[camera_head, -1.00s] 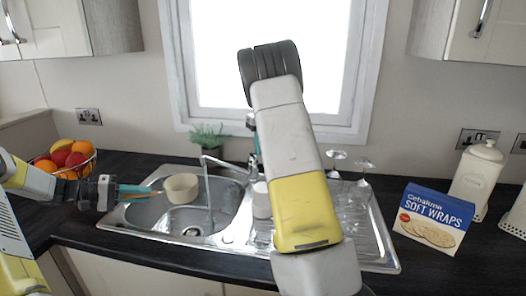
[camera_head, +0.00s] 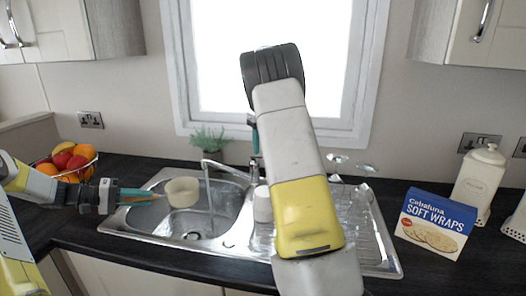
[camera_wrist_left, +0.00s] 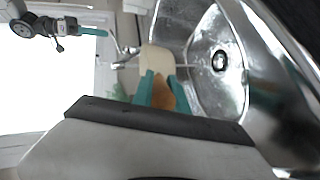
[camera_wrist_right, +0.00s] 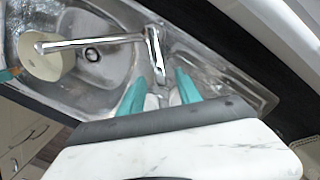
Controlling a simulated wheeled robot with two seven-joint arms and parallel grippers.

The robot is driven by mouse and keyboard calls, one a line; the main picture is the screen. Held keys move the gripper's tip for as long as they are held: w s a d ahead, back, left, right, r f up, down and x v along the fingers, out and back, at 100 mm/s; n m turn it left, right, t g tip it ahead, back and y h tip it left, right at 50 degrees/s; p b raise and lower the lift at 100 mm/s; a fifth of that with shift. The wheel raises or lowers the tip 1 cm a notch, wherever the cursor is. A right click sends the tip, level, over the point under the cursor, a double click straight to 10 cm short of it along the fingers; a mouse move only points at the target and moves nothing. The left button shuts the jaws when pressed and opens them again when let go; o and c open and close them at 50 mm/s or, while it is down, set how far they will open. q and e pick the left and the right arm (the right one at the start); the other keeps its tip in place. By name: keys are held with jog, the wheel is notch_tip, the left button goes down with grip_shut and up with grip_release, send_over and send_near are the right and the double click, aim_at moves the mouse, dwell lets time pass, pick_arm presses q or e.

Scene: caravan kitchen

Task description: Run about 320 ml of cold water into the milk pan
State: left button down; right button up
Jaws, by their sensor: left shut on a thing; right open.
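The milk pan (camera_head: 182,193) is a small cream pan over the sink bowl (camera_head: 203,228). My left gripper (camera_head: 136,195) is shut on its brown handle (camera_wrist_left: 163,94). Water runs from the tap (camera_head: 228,170) in a thin stream (camera_head: 208,190), which in the head view falls to the right of the pan. In the left wrist view the stream shows past the pan's edge. The pan's inside and water level are unclear. My right gripper (camera_wrist_right: 160,92) is open, with the tap (camera_wrist_right: 156,55) just ahead of its fingers; in the head view my forearm hides most of it.
A wraps box (camera_head: 436,222) and a cream lidded jar (camera_head: 479,180) are further right. A fruit bowl (camera_head: 90,168) sits behind my left gripper, and a plant (camera_head: 209,139) behind the tap.

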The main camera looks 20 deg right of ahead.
notch_tip(320, 180, up, 10)
jog(key=shift+s, duration=0.35)
pick_arm(q)
jog(key=shift+d+r, duration=0.1)
pick_arm(e)
jog(key=shift+d+f, duration=0.1)
jog(key=shift+f, duration=0.05)
pick_arm(q)
jog(key=w+d, duration=0.1)
jog(key=d, duration=0.2)
jog(key=w+d, duration=0.1)
jog(key=d, duration=0.2)
jog(key=w+d, duration=0.1)
jog(key=d, duration=0.2)
jog(key=shift+d, duration=0.15)
jog(key=shift+s, duration=0.1)
dwell(3.3)
